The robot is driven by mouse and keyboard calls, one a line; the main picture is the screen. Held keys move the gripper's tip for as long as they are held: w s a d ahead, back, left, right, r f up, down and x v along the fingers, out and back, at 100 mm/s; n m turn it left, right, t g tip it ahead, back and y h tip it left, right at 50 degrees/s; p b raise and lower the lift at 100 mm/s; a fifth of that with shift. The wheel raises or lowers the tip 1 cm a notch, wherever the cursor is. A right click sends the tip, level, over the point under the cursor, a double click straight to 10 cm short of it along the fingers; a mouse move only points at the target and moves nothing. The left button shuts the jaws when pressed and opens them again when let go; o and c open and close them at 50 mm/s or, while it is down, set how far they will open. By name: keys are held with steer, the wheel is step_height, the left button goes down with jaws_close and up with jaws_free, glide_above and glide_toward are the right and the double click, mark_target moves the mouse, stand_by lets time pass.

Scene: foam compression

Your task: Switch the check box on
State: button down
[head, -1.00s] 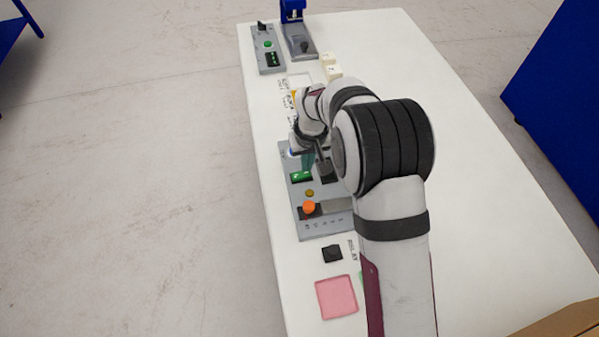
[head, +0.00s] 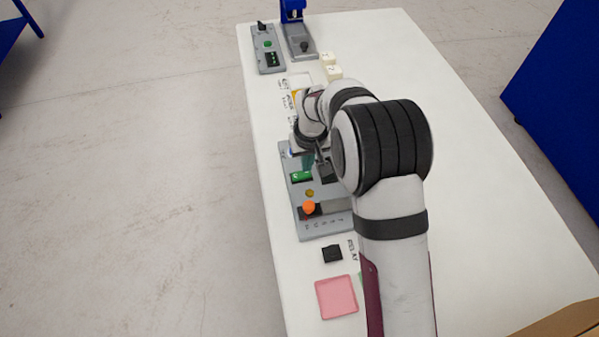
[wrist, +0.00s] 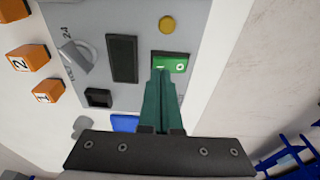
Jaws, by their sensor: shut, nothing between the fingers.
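The grey panel (head: 290,206) lies on the white table, with a green rocker switch (head: 301,176) on it. I cannot tell by a label which unit is the check box. In the wrist view the green rocker (wrist: 170,62) sits in a dark frame and shows a small white round mark on its right half. My gripper (wrist: 162,72) is shut and empty, its teal fingers together. Their tips are at the lower left edge of the rocker; I cannot tell whether they touch it. In the head view my gripper (head: 307,163) is partly hidden by my arm.
The panel also carries a yellow button (wrist: 167,25), a dark window (wrist: 122,58), a grey dial (wrist: 77,57) and an orange knob (head: 309,207). Orange numbered blocks (wrist: 27,58) lie beside it. A pink tray (head: 336,298) and black block (head: 332,254) are nearer. Another switch unit (head: 267,58) stands at the far end.

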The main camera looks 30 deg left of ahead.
mark_target(307, 173)
steer(key=shift+f, duration=0.7)
steer(key=shift+r, duration=3.55)
steer(key=s+d+r+m, duration=0.1)
steer(key=d+r+m, duration=0.1)
steer(key=d+r, duration=0.35)
steer(key=s+d+r+m, duration=0.1)
steer(key=d+r+m, duration=0.15)
steer(key=d, duration=0.55)
steer(key=s+d+r+m+g, duration=0.1)
steer(key=s+d+r+m, duration=0.15)
steer(key=s+d, duration=0.3)
steer(key=s+d+r+m, duration=0.2)
steer(key=s+d+m, duration=0.1)
steer(key=s+d, duration=0.3)
steer(key=s+d+f+m, duration=0.1)
steer(key=s+d+m, duration=0.3)
steer(key=s, duration=0.6)
steer(key=shift+d+f+m+y, duration=0.2)
steer(key=shift+d+m+y, duration=0.1)
steer(key=shift+d, duration=0.45)
